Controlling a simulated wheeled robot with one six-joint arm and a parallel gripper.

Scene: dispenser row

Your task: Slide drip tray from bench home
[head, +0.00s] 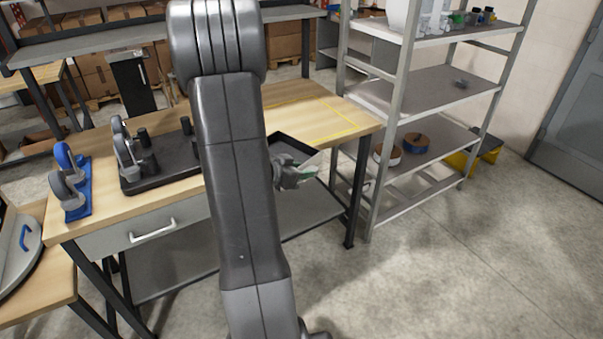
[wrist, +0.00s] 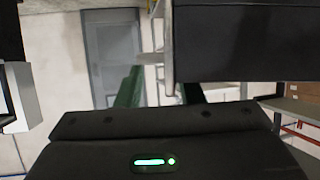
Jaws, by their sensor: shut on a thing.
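A shallow dark drip tray (head: 285,146) is at the front right edge of the bench. Part of it is hidden behind my arm in the head view. My grey gripper (head: 300,170) is at the tray's near side and shut on it. In the wrist view, a dark flat side of the tray (wrist: 250,42) fills the upper right. The green fingers of my gripper (wrist: 160,88) show low in the middle, partly covered. The exact finger contact is hard to see.
The wooden bench (head: 230,200) has a yellow outline (head: 345,118) at its right end. A dark stand with grey levers (head: 125,150) and a blue-based one (head: 72,180) are to the left. A metal shelf rack (head: 400,85) stands right. Floor in front is clear.

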